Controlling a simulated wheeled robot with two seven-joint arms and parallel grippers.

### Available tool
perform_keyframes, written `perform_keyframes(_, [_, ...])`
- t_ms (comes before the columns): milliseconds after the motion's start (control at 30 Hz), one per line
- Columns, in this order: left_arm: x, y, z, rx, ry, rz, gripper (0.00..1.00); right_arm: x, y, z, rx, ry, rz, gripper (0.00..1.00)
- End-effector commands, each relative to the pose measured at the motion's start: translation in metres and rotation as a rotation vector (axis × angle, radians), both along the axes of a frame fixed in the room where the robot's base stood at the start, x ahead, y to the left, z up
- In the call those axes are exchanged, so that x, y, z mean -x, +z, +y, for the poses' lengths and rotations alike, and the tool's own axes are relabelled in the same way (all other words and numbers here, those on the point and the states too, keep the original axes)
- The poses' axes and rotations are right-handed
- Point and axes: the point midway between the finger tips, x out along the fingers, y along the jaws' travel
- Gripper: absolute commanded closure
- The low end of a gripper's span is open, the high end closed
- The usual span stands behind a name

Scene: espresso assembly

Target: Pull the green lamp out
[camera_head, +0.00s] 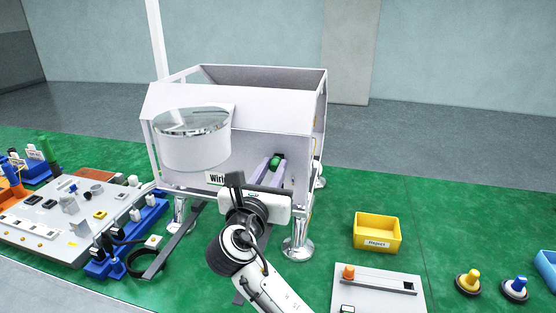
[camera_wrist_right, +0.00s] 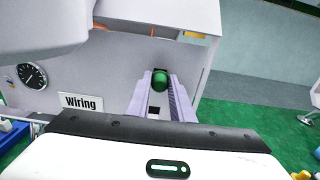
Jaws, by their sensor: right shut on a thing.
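The green lamp (camera_head: 275,160) shows as a small green cap at the front of the white espresso machine (camera_head: 235,147). My right gripper (camera_head: 271,163) reaches toward the machine, its two pale fingers on either side of the lamp, and it is shut on it. The right wrist view shows the round green lamp (camera_wrist_right: 160,82) between the fingertips of the right gripper (camera_wrist_right: 159,87), against the front panel. Whatever lies behind the lamp is hidden. My left gripper is not in view.
A "Wiring" label (camera_wrist_right: 81,102) and a gauge (camera_wrist_right: 32,75) are on the panel left of my gripper. A yellow bin (camera_head: 377,232) stands right of the machine. A component board (camera_head: 60,215) lies left.

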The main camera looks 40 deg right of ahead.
Motion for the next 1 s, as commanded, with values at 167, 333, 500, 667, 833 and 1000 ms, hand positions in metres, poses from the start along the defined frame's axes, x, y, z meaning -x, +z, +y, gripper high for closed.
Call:
perform_keyframes(167, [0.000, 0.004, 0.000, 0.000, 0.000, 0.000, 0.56, 0.002, 0.001, 0.003, 0.000, 0.001, 0.001, 1.00])
perform_keyframes(333, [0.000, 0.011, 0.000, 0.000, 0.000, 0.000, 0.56, 0.006, 0.002, 0.008, 0.001, 0.001, 0.001, 1.00])
perform_keyframes(500, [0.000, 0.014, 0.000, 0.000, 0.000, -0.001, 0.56, 0.011, 0.000, 0.013, -0.001, 0.002, 0.001, 1.00])
perform_keyframes(667, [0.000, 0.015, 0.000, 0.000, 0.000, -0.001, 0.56, 0.015, 0.000, 0.018, 0.001, 0.001, -0.001, 1.00])
perform_keyframes(833, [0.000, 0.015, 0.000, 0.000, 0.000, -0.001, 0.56, 0.019, 0.000, 0.022, -0.001, 0.001, 0.001, 1.00])
perform_keyframes(1000, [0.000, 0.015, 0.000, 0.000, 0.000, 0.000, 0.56, 0.020, 0.000, 0.023, 0.000, 0.000, 0.000, 1.00])
